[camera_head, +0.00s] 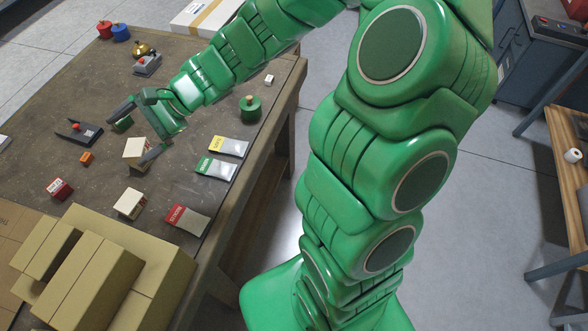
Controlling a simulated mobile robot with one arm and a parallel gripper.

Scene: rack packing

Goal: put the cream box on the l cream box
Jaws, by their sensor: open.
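One cream box (134,149) stands on the brown table at my gripper, partly covered by the right finger. A darker part shows under it; I cannot tell whether it is a second box or its own side. The right finger is close beside the first cream box; contact cannot be told. The left finger is over a small dark green box (122,124).
Green, yellow and red-labelled packets (215,167) lie along the right edge. A green canister (250,108) stands behind them. A red box (60,188), an orange block (86,158) and a dark tray (79,132) are left. Large cardboard boxes (150,245) fill the front.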

